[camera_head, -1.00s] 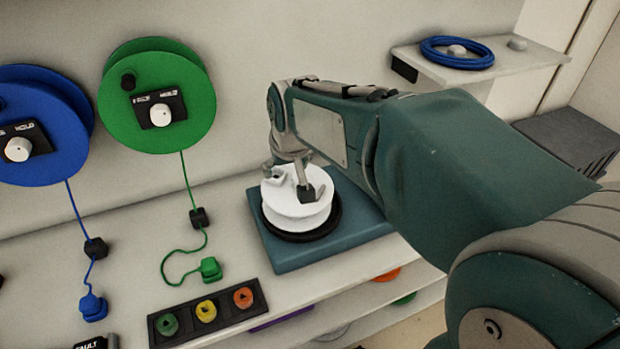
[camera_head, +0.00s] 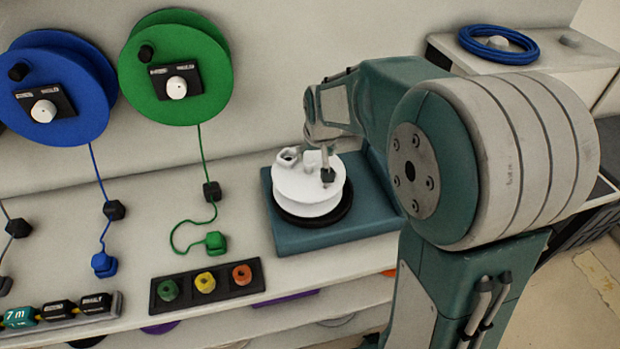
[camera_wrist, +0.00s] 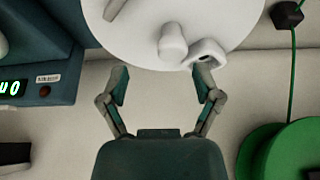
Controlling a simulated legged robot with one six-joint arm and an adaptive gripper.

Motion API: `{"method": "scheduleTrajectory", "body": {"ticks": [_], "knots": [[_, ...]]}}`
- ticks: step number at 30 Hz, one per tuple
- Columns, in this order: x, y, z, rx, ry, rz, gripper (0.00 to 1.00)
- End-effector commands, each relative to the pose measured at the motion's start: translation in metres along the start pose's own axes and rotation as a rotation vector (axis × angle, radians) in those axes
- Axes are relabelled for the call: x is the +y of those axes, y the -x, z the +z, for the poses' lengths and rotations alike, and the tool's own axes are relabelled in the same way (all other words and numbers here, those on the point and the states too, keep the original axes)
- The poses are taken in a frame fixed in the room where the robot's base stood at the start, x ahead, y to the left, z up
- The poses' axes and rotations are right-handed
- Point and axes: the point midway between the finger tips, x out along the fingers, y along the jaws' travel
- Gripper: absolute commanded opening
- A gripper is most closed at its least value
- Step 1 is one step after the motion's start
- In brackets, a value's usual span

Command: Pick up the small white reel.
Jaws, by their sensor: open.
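The small white reel (camera_head: 308,192) sits upright on a black ring on a teal base (camera_head: 290,240) on the counter. My gripper (camera_head: 325,165) is above the reel's top, towards its back right; one dark fingertip shows there, and the other finger is not clear. In the wrist view, the white reel (camera_wrist: 225,18) fills the top, with a round knob and a looped lug on its face. My gripper (camera_wrist: 161,85) is open there, its two fingers apart near the reel's lower edge, with nothing seen held. I cannot tell whether a finger touches the reel.
A green reel (camera_head: 150,90) and a blue reel (camera_head: 88,75) hang on the wall at left, their cords trailing onto the counter. A black tray with three coloured knobs (camera_head: 163,304) lies in front. A blue cable coil (camera_head: 480,35) rests on a shelf at back right.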

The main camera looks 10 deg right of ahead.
Motion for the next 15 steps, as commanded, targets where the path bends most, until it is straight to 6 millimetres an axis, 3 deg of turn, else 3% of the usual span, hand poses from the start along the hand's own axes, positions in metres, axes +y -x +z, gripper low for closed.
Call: {"method": "scheduleTrajectory", "body": {"ticks": [6,14,15], "knots": [[-0.009,-0.032,0.001,-0.002,0.004,0.004,0.82],[-0.007,-0.036,0.001,-0.002,0.004,0.002,0.82],[-0.007,-0.036,0.001,-0.002,0.004,0.002,0.77]]}}
